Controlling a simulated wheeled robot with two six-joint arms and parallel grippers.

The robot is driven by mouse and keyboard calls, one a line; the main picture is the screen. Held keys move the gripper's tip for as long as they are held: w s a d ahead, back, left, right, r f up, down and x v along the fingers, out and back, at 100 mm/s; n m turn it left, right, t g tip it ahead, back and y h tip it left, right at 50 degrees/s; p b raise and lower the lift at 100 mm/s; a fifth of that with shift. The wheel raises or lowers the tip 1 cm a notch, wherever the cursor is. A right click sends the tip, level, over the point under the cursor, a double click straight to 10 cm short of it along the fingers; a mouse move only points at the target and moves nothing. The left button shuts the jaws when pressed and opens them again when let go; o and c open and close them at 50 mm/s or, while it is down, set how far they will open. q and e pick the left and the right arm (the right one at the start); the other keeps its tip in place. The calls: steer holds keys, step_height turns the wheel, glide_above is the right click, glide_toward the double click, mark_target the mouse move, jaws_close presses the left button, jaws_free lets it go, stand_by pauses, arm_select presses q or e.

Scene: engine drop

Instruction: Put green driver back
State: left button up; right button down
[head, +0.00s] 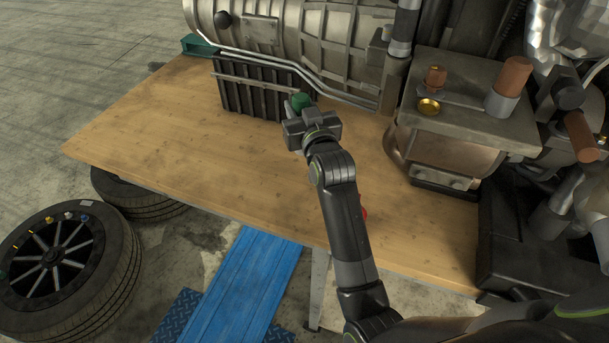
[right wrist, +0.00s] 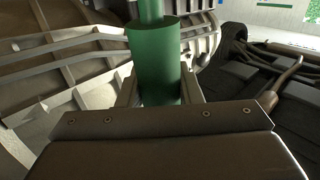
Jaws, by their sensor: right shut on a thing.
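The green driver (head: 300,101) is a green cylinder. In the right wrist view its wide green body (right wrist: 155,62) stands between my right gripper's fingers, with a thinner green part above it. My right gripper (right wrist: 160,92) is shut on it. In the head view, my right gripper (head: 306,118) is over the far part of the wooden table, in front of a dark ribbed box (head: 240,92). The rest of the driver is hidden by the gripper. My left gripper does not show.
A large engine (head: 320,40) stands along the table's back, and a brown metal housing (head: 455,125) is at the right. A small red thing (head: 363,213) shows beside my arm. The left of the wooden table (head: 160,140) is clear. Tyres (head: 125,265) and a blue ramp (head: 252,275) are on the floor.

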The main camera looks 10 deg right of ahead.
step_height(320, 180, down, 10)
steer(key=p, duration=0.2)
steer(key=shift+r, duration=0.25)
steer(key=c, duration=1)
jaws_free()
steer(key=shift+f, duration=0.1)
